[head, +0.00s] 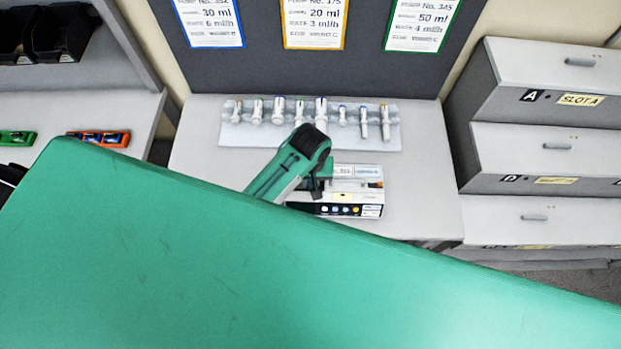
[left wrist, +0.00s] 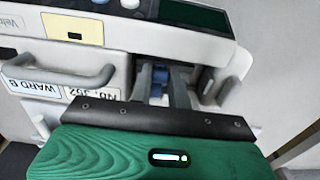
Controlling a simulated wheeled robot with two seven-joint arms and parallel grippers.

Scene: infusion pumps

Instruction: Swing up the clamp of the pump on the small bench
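The pump (head: 366,198) is a white box with a dark strip of coloured dots along its front edge, on the small bench (head: 200,160). In the left wrist view the pump (left wrist: 50,55) fills the upper part, with a grey handle, a yellow label and a "WARD B" tag, upside down. The clamp is not clearly made out. My right gripper is not in view.
Several syringes (head: 320,110) lie in a row on a pale mat (head: 240,137) behind the pump. Three notices hang on the dark board (head: 260,65). Drawers (head: 545,90) stand at the right, and black bins (head: 70,30) at the left. My green body part covers the foreground.

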